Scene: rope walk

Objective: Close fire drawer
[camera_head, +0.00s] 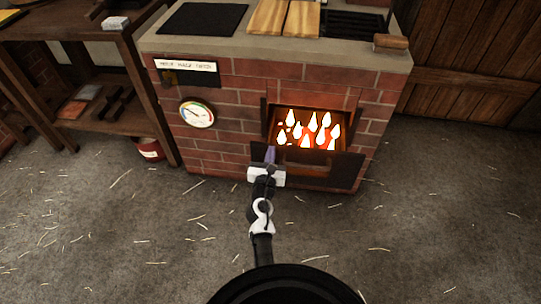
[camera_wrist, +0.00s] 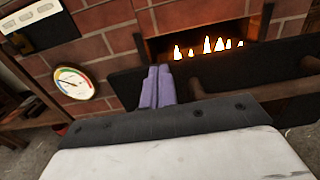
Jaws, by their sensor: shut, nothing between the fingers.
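The fire drawer (camera_head: 320,169) is a dark box front low in a red brick stove, pulled out from its opening. Bright flames (camera_head: 308,128) show above and behind its front. In the wrist view the dark drawer front (camera_wrist: 245,72) has a brown bar-like handle (camera_wrist: 285,88) across it. My gripper (camera_head: 270,155) is shut and empty, its purple fingers together at the left end of the drawer front. In the wrist view the fingers (camera_wrist: 157,85) overlap the drawer's left edge. I cannot tell if they touch it.
The brick stove (camera_head: 230,100) carries a round gauge (camera_head: 197,114), a label plate (camera_head: 186,65) and boards (camera_head: 285,18) on top. A wooden shelf (camera_head: 110,130) with a red bucket (camera_head: 149,149) stands left. The straw-strewn floor in front is clear.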

